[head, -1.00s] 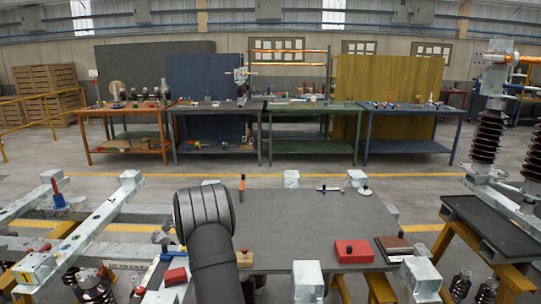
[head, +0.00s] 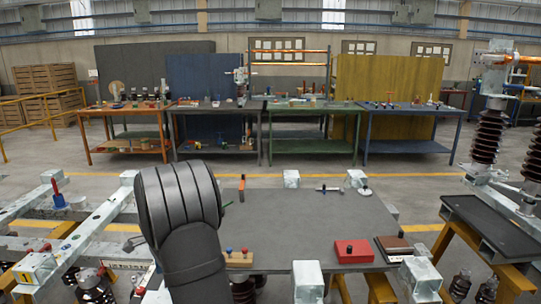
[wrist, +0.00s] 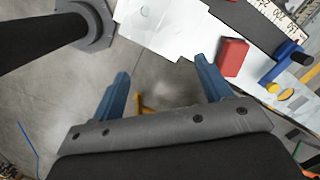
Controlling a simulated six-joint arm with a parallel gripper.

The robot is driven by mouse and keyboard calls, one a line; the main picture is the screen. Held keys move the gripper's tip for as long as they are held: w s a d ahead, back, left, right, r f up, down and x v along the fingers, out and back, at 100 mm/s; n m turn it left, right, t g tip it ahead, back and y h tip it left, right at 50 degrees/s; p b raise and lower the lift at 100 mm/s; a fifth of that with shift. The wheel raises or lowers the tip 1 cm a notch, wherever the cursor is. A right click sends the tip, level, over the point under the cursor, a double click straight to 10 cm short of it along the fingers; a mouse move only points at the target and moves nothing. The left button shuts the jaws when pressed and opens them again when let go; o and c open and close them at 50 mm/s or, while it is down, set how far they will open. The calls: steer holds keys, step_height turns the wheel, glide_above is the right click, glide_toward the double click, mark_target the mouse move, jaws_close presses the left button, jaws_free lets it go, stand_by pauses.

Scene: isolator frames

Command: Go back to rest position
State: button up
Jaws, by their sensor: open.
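My gripper (wrist: 160,90) shows in the wrist view with its two blue fingers wide apart and nothing between them. It is open above the grey floor, beside a pale metal plate (wrist: 165,28). A red block (wrist: 232,57) lies to the right of the right finger, apart from it. In the head view my dark arm stands at the lower left of the middle, in front of the grey worktable (head: 300,225). My gripper does not show in the head view.
A red box (head: 353,251) and a brown box (head: 393,246) sit on the worktable's right side. A wooden block with small knobs (head: 238,258) is just right of my arm. Metal frames (head: 75,245) stand at the left, insulators (head: 488,137) at the right. The table's middle is clear.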

steer(key=shift+s+a+f+n, duration=0.15)
steer(key=shift+s+f, duration=0.3)
steer(key=shift+s, duration=0.15)
steer(key=shift+s+a+f+n, duration=0.15)
steer(key=shift+s+f, duration=0.25)
steer(key=shift+s, duration=0.15)
steer(key=shift+f, duration=0.8)
